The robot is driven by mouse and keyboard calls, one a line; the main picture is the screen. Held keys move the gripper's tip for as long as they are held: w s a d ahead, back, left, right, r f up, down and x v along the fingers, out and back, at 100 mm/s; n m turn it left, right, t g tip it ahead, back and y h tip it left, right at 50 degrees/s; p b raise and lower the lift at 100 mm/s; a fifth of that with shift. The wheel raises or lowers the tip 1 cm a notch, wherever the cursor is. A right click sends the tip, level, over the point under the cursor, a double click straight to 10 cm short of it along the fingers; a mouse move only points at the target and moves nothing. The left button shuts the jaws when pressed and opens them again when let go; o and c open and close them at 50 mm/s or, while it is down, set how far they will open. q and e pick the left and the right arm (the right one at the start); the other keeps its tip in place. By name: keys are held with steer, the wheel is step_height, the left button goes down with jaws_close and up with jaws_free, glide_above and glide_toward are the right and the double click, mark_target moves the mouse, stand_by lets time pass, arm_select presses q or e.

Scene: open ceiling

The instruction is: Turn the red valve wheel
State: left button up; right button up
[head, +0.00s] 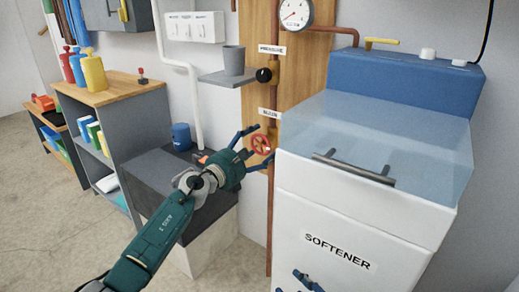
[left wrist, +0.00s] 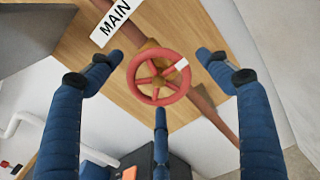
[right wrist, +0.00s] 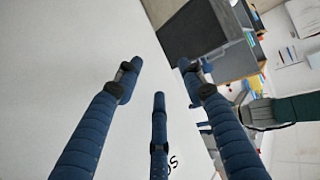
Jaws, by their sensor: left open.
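The red valve wheel (head: 261,144) is on the copper pipe below the MAIN sign (head: 269,113), left of the softener cabinet. My left gripper (head: 252,148) is open in front of it. In the left wrist view the wheel (left wrist: 158,77) lies between the blue fingers of my left gripper (left wrist: 160,75), with two fingers at its sides and one below. A white mark shows on its upper right rim. I cannot tell whether any finger touches it. My right gripper (right wrist: 160,70) is open and empty, near the softener's white front; only its fingers (head: 307,281) show low in the head view.
The white softener (head: 350,200) with a clear lid and dark handle stands close right of the wheel. A shelf with a grey cup (head: 234,60) sits above left. A dark grey box (head: 150,185) stands below left. Shelves with bottles (head: 95,72) are farther left.

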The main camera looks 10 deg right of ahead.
arm_select(q)
steer(key=shift+w+d, duration=0.15)
steer(key=c, duration=1.2)
